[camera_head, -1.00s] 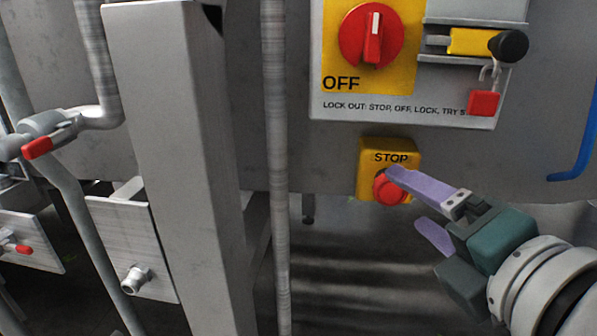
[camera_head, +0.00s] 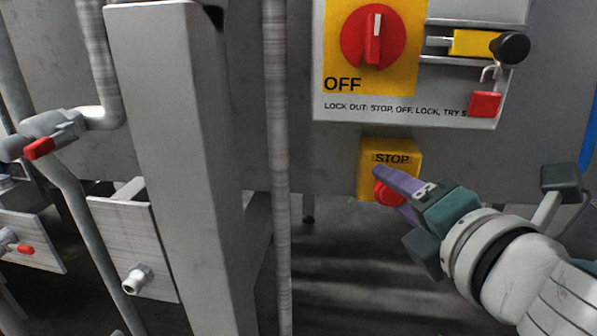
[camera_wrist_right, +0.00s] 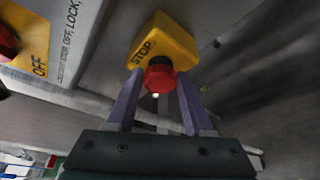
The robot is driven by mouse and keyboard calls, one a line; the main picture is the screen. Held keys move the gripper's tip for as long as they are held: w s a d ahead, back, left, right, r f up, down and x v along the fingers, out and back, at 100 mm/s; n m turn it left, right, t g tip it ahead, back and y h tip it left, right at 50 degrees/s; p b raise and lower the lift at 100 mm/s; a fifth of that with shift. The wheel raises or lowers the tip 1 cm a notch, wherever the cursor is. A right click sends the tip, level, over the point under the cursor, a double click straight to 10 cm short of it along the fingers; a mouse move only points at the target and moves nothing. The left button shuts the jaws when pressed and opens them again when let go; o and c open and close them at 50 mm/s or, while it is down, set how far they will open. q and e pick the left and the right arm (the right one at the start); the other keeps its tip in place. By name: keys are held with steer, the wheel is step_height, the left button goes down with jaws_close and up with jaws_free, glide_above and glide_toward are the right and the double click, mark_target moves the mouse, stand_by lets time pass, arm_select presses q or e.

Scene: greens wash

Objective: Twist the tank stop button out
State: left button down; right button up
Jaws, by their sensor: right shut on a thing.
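The red stop button (camera_head: 383,192) sticks out of the yellow box marked STOP (camera_head: 391,150), low on the grey tank wall. The right wrist view shows the red button (camera_wrist_right: 159,77) between my two purple fingers, with the yellow box (camera_wrist_right: 163,42) beyond it. My right gripper (camera_head: 391,191) comes in from the lower right and is shut on the button, one finger on each side. The upper finger hides part of the button in the head view. My left gripper is not in view.
Above the box is a lockout panel (camera_head: 420,112) with a red rotary switch (camera_head: 380,36) at OFF and a red padlock (camera_head: 485,104). A vertical pipe (camera_head: 276,170) and a thick grey post (camera_head: 180,160) stand left. Open space lies below the box.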

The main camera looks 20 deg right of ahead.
jaws_close()
steer(key=shift+f, duration=0.1)
steer(key=shift+f+m+t+b, duration=0.2)
steer(key=shift+m+t+b, duration=0.2)
steer(key=shift+m+b, duration=0.5)
steer(key=m+b, duration=0.1)
steer(key=b, duration=0.1)
steer(key=shift+f+t+b, duration=0.1)
steer(key=shift+t+b, duration=0.25)
steer(key=shift+t, duration=0.05)
steer(key=m+t+b, duration=0.1)
steer(key=m+b, duration=0.1)
steer(key=shift+s+m+b, duration=0.1)
steer(key=shift+m+b, duration=0.2)
steer(key=shift+m, duration=0.1)
steer(key=shift+m+b, duration=0.5)
steer(key=shift+m, duration=0.1)
steer(key=shift+d, duration=0.1)
